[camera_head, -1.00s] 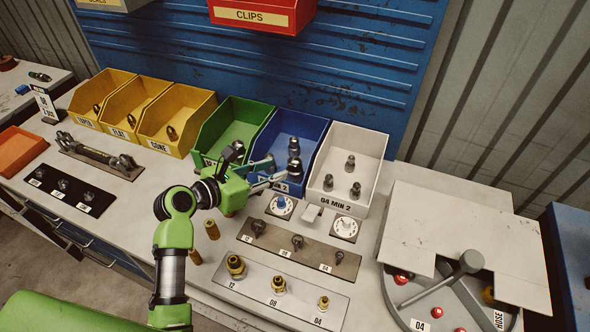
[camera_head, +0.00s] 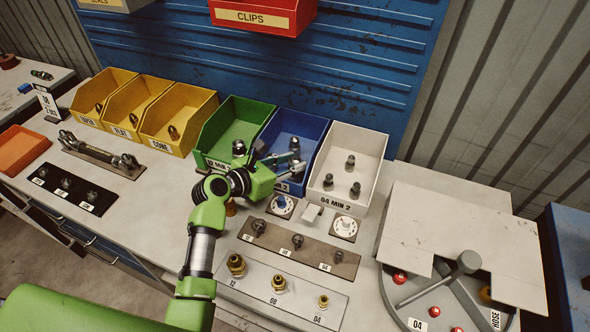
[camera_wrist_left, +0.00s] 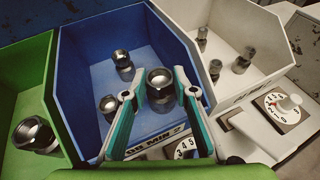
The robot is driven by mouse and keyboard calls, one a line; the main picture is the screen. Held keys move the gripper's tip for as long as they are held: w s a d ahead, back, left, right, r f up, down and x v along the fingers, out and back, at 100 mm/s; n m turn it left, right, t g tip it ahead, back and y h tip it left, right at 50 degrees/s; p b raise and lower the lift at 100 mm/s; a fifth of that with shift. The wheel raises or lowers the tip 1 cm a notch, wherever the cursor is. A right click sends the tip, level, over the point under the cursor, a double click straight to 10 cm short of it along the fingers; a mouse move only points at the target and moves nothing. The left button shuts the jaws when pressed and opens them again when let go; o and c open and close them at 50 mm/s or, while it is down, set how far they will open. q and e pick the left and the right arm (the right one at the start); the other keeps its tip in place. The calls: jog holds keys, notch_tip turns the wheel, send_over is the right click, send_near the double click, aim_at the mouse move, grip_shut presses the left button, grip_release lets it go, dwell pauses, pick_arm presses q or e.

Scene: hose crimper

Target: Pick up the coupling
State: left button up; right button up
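The blue bin (camera_head: 318,128) holds metal couplings. In the left wrist view, one coupling (camera_wrist_left: 160,86) stands between the fingers of my left gripper (camera_wrist_left: 160,95), which is open. I see a gap on each side of it. Two more couplings lie in the blue bin, one farther back (camera_wrist_left: 122,62) and one at the left finger (camera_wrist_left: 110,105), partly covered by it. In the head view my left gripper (camera_head: 284,164) reaches into the front of the blue bin and hides part of its label. My right gripper is in neither view.
A green bin (camera_head: 238,115) with a larger coupling (camera_wrist_left: 35,134) stands left of the blue bin. A white bin (camera_head: 352,140) with several small couplings stands right. Dials (camera_head: 344,227) and a fitting plate (camera_head: 280,292) lie in front.

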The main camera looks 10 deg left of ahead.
pick_arm(q)
grip_shut()
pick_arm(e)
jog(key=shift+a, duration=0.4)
pick_arm(q)
jog(key=shift+r, duration=0.1)
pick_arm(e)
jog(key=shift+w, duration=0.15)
